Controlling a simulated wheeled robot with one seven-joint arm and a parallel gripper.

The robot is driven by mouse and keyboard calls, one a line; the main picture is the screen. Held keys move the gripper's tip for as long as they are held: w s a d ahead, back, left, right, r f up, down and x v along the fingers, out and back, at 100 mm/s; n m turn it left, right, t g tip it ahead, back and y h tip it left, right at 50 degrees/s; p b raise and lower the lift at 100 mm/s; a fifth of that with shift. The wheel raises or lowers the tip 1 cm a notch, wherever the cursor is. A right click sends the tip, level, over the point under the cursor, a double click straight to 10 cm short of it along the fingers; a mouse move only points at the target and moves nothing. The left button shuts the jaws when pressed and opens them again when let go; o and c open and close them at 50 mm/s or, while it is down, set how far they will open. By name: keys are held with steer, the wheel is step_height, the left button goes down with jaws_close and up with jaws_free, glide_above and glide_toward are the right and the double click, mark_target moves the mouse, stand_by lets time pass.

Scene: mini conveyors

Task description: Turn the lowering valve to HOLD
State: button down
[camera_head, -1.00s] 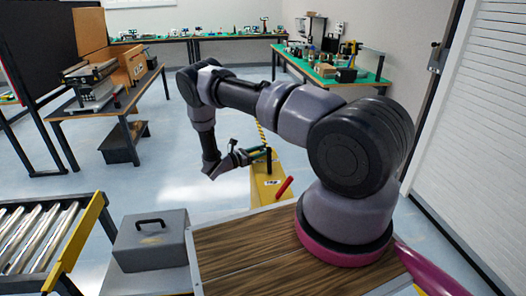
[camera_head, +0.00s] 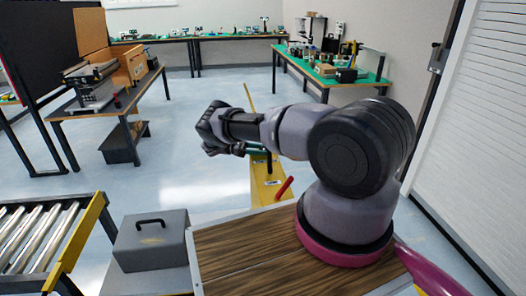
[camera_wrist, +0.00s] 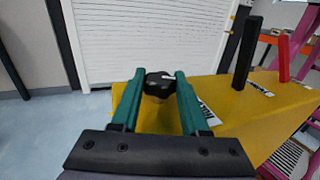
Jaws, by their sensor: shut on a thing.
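The lowering valve is a black lobed knob (camera_wrist: 158,88) with a pale mark on top, on a yellow body (camera_wrist: 232,100) in the wrist view. My gripper (camera_wrist: 160,76) has its green fingers on either side of the knob, shut on it. A white label with dark letters (camera_wrist: 208,113) lies beside the right finger, partly hidden and not fully readable. In the head view my gripper (camera_head: 260,150) is over the yellow body (camera_head: 266,186), and the knob is hidden there.
A black upright handle (camera_wrist: 248,52) and a red lever (camera_wrist: 284,58) stand on the yellow body, to the right of the knob. A grey toolbox (camera_head: 151,241) and a roller conveyor (camera_head: 40,235) are at the left. The floor beyond is open.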

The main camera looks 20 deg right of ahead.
steer(key=shift+m+g+y, duration=0.3)
steer(key=shift+m+g, duration=0.2)
steer(key=shift+g, duration=0.1)
steer(key=shift+c, duration=2)
jaws_free()
step_height(320, 180, up, 10)
steer(key=shift+r, duration=0.1)
